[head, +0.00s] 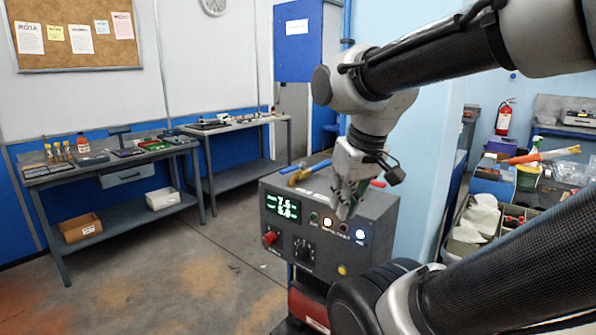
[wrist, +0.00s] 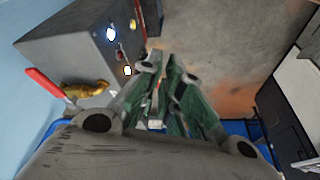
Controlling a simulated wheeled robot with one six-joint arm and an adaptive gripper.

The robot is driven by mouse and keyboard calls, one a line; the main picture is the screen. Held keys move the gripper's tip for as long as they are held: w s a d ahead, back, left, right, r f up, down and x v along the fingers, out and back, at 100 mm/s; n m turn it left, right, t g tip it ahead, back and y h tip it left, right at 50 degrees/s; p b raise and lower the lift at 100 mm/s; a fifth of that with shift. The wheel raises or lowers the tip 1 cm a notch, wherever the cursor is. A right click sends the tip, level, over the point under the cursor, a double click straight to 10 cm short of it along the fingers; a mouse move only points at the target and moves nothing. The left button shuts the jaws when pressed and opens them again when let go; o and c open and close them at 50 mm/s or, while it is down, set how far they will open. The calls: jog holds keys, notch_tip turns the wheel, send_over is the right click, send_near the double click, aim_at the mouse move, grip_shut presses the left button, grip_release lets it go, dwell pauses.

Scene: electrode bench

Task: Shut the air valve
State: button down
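The air valve shows in the wrist view as a brass body (wrist: 86,90) with a red lever (wrist: 46,84) slanting to the upper left. It is on top of the grey control box (wrist: 70,45). In the head view, brass-coloured fittings (head: 300,176) and a red piece (head: 378,183) show on either side of my gripper, which hides what lies between. My gripper (head: 343,212) points down by the box (head: 385,210). In the wrist view its green fingers (wrist: 163,72) are apart with nothing held. The valve is left of the fingers there, not touching them.
The box front has a display (head: 283,207), lit buttons and a red knob (head: 270,238). A blue pipe (head: 320,166) runs by the brass fittings. Workbenches (head: 110,167) stand at the left. A cluttered bench is at the right. The floor (head: 190,265) left of the box is clear.

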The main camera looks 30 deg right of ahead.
aim_at(294, 168)
jog(key=w+d+m+t+y, duration=0.1)
jog(key=w+d+m, duration=0.2)
jog(key=m, duration=0.4)
jog(key=w+d+m, duration=0.3)
jog(key=d+m, duration=0.1)
jog(key=m, duration=0.3)
jog(key=w+d+r+m+t+y, duration=0.1)
jog(key=w+d+m, duration=0.1)
jog(key=m, duration=0.5)
jog(key=shift+w+d+r+m+t+y, duration=0.1)
jog(key=shift+w+d+m+t+y, duration=0.25)
jog(key=shift+d, duration=0.35)
jog(key=w+a+r+m+t, duration=0.1)
jog(key=w+r+m+t, duration=0.1)
jog(key=m, duration=0.7)
jog(key=w+r, duration=0.1)
jog(key=w, duration=0.1)
jog(key=shift+w+r, duration=0.25)
jog(key=shift+w, duration=0.15)
jog(key=shift+m+y, duration=0.25)
jog(key=x, duration=1)
jog(key=w, duration=0.1)
jog(key=w+a, duration=0.1)
jog(key=w, duration=0.1)
jog(key=shift+w+a, duration=0.15)
jog(key=shift+w, duration=0.3)
